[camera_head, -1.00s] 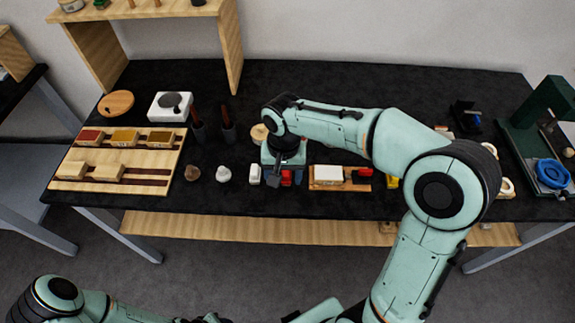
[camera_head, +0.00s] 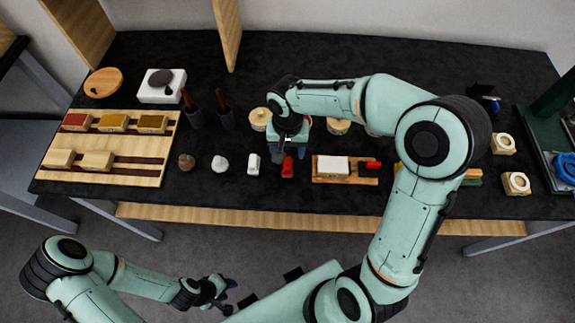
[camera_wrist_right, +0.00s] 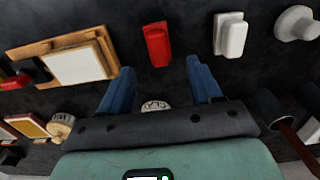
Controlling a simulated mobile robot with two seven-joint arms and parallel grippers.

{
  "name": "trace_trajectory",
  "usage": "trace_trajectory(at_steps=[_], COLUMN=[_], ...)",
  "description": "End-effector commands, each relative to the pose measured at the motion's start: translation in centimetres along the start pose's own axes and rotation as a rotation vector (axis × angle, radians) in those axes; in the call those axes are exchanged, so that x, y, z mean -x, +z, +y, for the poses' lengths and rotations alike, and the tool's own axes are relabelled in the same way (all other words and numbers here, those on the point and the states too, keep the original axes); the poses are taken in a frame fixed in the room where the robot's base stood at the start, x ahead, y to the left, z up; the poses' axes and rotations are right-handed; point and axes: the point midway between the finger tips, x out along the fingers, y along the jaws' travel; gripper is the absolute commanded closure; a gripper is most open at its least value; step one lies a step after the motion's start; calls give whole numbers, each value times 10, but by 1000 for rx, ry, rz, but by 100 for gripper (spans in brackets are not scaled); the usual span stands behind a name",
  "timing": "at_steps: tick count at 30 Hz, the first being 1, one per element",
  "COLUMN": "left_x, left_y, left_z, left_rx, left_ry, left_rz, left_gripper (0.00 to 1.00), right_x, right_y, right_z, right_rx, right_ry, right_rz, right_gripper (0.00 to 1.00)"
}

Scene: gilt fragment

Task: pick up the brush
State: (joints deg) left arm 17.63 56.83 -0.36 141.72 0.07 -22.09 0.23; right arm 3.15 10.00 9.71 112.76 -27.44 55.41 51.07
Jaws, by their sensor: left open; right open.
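Two slim reddish-brown handles stand in dark cylinders, one left (camera_head: 187,98) and one right (camera_head: 220,98), on the table's left half. They look most like brushes, but I cannot see bristles. One handle (camera_wrist_right: 288,134) shows at the lower right in the right wrist view. My right gripper (camera_wrist_right: 159,72) is open and empty, pointing down over the table right of these handles. A small red object (camera_wrist_right: 157,45) lies just beyond its blue fingers. My left gripper (camera_head: 222,292) is open, in front of the table and away from the handles.
The black table (camera_head: 130,205) holds a wooden rack (camera_head: 150,173) at left. A white piece (camera_head: 253,164), a white knob (camera_head: 219,164) and a brown knob (camera_head: 186,161) stand near the red object. A wooden board (camera_head: 318,179) with a white block lies at right.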

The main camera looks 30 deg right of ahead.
Motion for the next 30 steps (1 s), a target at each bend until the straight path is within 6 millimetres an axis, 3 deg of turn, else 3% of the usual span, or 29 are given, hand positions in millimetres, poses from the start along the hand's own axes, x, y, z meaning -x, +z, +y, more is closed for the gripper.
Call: trace_trajectory(at_steps=[5,13,22,23,28,30], left_x=[0,-1,-1,-1,-1,-1], left_y=[0,0,0,0,0,0], left_z=[0,0,0,0,0,0], left_rx=[-1,-1,-1,-1,-1,-1], left_ry=[0,0,0,0,0,0], left_rz=[0,0,0,0,0,0], left_gripper=[57,57,57,57,57,57], right_x=[-13,-50,-56,-56,-55,-55], right_y=[3,9,9,9,9,9], right_z=[0,1,0,0,0,0], right_rx=[1,1,0,0,0,0], right_ry=[1,1,0,0,0,-1], right_rz=[-2,-3,0,0,0,1], right_gripper=[36,36,36,43,97,97])
